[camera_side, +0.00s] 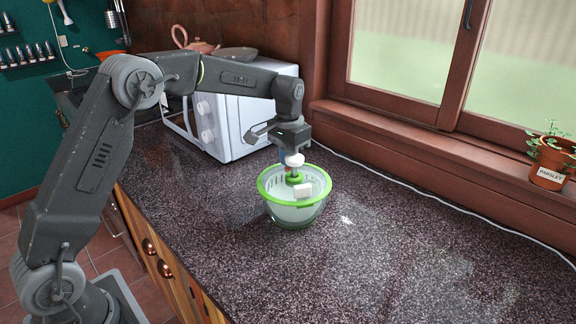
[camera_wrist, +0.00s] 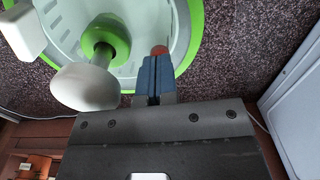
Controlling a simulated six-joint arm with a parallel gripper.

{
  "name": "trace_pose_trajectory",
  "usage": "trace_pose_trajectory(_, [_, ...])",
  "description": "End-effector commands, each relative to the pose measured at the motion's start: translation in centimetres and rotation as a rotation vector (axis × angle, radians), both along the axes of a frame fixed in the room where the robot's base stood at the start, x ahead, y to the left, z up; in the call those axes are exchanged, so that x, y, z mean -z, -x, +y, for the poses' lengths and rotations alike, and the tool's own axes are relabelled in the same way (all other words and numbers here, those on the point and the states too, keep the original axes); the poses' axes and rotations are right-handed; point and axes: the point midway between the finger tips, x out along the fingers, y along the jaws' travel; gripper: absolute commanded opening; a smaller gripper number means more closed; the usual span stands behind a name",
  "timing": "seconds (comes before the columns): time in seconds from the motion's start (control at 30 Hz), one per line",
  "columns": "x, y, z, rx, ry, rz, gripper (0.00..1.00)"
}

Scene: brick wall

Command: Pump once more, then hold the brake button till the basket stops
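The salad spinner (camera_side: 266,184) stands on the counter, with a bright green rim, a clear bowl and a pale lid. Its white pump knob (camera_side: 294,159) stands up over a green collar (camera_side: 294,178); the knob also shows in the wrist view (camera_wrist: 86,87). A white block (camera_side: 303,190) sits on the lid. A small red piece (camera_wrist: 159,50), likely the brake button, shows just past my fingertips near the rim. My gripper (camera_wrist: 152,62) has its blue-grey fingers together, beside the knob and pointing down at the red piece. I cannot tell whether they touch it. The basket's motion cannot be judged.
A white microwave (camera_side: 240,118) stands behind the spinner, close to my arm. A white cable (camera_side: 400,188) runs along the window sill. A potted parsley (camera_side: 549,165) is on the right. The counter to the right and front is clear.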

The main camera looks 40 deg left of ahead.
Motion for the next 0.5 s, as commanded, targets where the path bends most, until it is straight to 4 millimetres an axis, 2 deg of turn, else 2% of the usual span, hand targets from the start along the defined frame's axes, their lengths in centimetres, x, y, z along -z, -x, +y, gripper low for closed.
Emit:
trace_pose_trajectory(0.3, [0.0,0.0,0.0,0.0,0.0,0.002,0.0])
trace_pose_trajectory(0.5, [-1.3,0.0,0.0,0.0,0.0,0.0,0.0])
